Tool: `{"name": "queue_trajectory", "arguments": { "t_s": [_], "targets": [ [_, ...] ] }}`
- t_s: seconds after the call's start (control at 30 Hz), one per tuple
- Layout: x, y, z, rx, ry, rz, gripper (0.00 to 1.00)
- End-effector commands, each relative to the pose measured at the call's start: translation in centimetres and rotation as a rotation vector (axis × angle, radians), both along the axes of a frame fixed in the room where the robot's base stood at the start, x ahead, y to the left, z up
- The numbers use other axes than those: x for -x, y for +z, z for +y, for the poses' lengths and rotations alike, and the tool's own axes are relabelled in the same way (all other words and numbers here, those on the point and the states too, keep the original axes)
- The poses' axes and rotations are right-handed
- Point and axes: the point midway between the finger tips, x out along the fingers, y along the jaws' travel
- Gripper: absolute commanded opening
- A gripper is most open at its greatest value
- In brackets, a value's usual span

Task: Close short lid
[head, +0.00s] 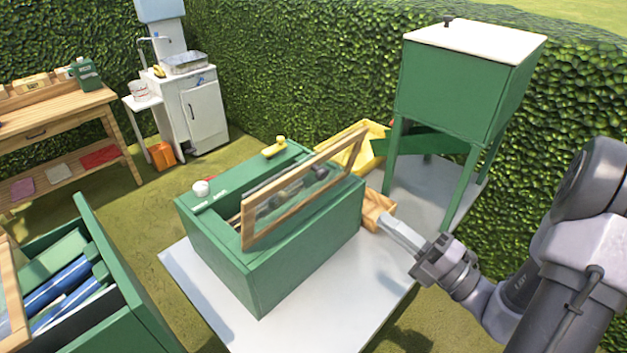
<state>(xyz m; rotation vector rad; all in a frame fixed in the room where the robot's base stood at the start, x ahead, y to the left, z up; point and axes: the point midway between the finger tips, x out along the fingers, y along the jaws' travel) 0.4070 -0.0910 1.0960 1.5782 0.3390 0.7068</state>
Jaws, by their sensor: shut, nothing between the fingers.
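A green box (300,270) stands on a white slab in the middle of the head view. Its lid (310,183), a clear pane in a wooden frame, is raised and tilted over the opening. The far part of the box top is a flat green panel. Dark items show dimly inside, partly hidden by the lid. My gripper (388,220) is shut and empty, to the right of the box and apart from the lid. Its fingers point up and left, close to a small wooden block (374,209) beside the box; whether they touch it I cannot tell.
A yellow object (274,148) and a white cup (200,187) sit on the box top. A green hopper on legs (450,95) stands behind my gripper. An open green chest (125,320) is at lower left. The white slab (350,310) is clear in front.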

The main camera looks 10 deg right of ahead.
Motion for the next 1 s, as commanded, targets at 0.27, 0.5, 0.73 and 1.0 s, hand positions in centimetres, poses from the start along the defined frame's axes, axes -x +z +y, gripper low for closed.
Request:
{"name": "queue_trajectory", "arguments": {
  "t_s": [0.27, 0.5, 0.73, 1.0],
  "targets": [
    [-4.1, 1.2, 3.7, 0.009, 0.012, -0.005, 0.00],
    [-7.8, 2.4, 6.8, 0.010, 0.012, -0.007, 0.00],
    [-9.9, 3.1, 8.3, 0.009, 0.011, -0.005, 0.00],
    [-10.1, 3.3, 8.5, 0.009, 0.009, -0.004, 0.00]
  ]
}}
